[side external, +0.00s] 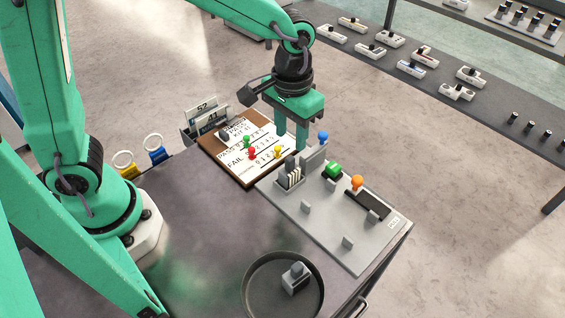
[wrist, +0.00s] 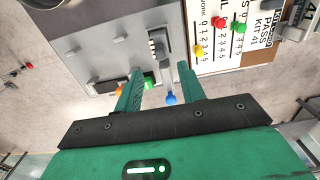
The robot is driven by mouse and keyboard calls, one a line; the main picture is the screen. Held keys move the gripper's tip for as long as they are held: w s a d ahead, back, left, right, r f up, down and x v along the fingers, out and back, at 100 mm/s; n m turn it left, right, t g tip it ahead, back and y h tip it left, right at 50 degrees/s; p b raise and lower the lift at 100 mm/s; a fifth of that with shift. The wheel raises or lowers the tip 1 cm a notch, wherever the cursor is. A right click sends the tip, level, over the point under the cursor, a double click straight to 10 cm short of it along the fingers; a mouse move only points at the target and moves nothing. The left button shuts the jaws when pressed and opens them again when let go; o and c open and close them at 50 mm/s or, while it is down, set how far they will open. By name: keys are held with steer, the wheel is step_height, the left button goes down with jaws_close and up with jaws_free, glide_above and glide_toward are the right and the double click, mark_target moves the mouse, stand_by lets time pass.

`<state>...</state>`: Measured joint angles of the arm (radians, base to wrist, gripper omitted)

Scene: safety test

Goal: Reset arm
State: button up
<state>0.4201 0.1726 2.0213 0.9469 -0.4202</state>
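My gripper (side external: 291,146) points down above the table, between the clipboard and the grey fixture plate. Its two green fingers are apart, with no object clearly held. In the wrist view the gripper (wrist: 160,72) is also open, with part of the plate's grey block showing between the fingertips. The grey fixture plate (side external: 312,222) carries a green knob (side external: 333,170), an orange knob (side external: 357,183) and a blue knob (side external: 322,135). The clipboard (side external: 241,178) holds a PASS/FAIL sheet with green, red and yellow pegs on it. Whether the fingers touch anything cannot be told.
A round dark tray (side external: 256,302) near the front holds a small grey switch unit (side external: 295,278). A card rack (side external: 192,130) stands behind the clipboard. Yellow and blue ring-handled items (side external: 157,154) sit at the left edge. A shelf (side external: 345,42) with several switch units is behind. The table's left-middle is clear.

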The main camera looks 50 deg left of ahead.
steer(key=shift+r, duration=0.4)
steer(key=s+a+r+t, duration=0.2)
steer(key=s+a+r, duration=0.3)
steer(key=s+a, duration=0.1)
steer(key=s+a+r+t, duration=0.3)
steer(key=s+a, duration=0.3)
steer(key=a, duration=0.3)
steer(key=shift+s+a+r+t, duration=0.15)
steer(key=shift+a+r+t, duration=0.15)
steer(key=shift+r, duration=0.55)
